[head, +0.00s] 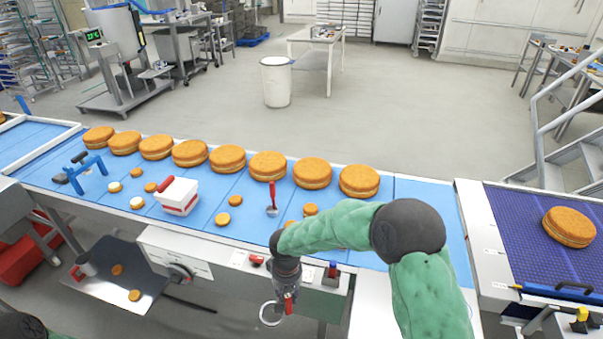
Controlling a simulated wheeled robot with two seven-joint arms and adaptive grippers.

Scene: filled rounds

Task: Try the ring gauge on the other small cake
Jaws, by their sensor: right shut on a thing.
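My right gripper (288,292) hangs in front of the conveyor's near side, shut on the red handle of a ring gauge (270,315). The gauge's pale ring is over the floor, apart from any cake. Two small cakes, one farther back (117,270) and one nearer (134,296), lie on a grey metal tray (98,289) at lower left, left of the gauge. More small cakes (222,219) lie scattered on the blue belt (335,228). My right forearm hides part of the belt. My left gripper is not in view.
Large filled cakes (228,158) line the belt's far side. A white box with a red handle (177,195), a red-handled ladle (272,208) and a blue stand (85,170) are on the belt. Another large cake (569,227) is at right.

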